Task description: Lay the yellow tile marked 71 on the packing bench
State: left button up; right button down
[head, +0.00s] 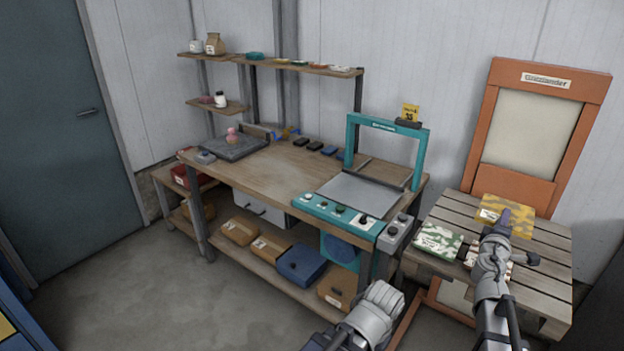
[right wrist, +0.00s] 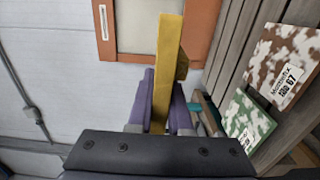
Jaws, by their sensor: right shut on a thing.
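My right gripper (head: 503,222) is at the slatted table on the right. It is shut on a yellow patterned tile (head: 512,208), which appears above the slats in the head view. In the right wrist view the yellow tile (right wrist: 166,60) stands edge-on between the purple fingers (right wrist: 160,100); its number cannot be read. The wooden bench (head: 262,172) with parcels beneath is left of the gripper, well apart from the tile. I cannot tell from any label that it is the packing bench. My left gripper is not clearly seen; only a grey arm part shows at the bottom.
A green-and-white tile (head: 438,240) and a brown-and-white tile (right wrist: 285,65) lie on the slatted table (head: 545,255). An orange framed board (head: 535,130) stands behind. A teal frame (head: 350,140) rises at the bench's right end. The bench top's middle is mostly clear.

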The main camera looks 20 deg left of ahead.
aim_at(280, 173)
jog(key=i+j, duration=0.1)
jog(key=j, duration=0.5)
jog(key=i+j, duration=0.1)
jog(key=j, duration=0.45)
jog(key=i+j, duration=0.1)
jog(key=j, duration=0.5)
jog(key=i+j, duration=0.1)
jog(key=j, duration=1.05)
jog(key=i+j, duration=0.15)
jog(key=j, duration=0.45)
jog(key=i+j, duration=0.1)
jog(key=j, duration=0.45)
jog(key=i+j, duration=0.1)
jog(key=j, duration=0.5)
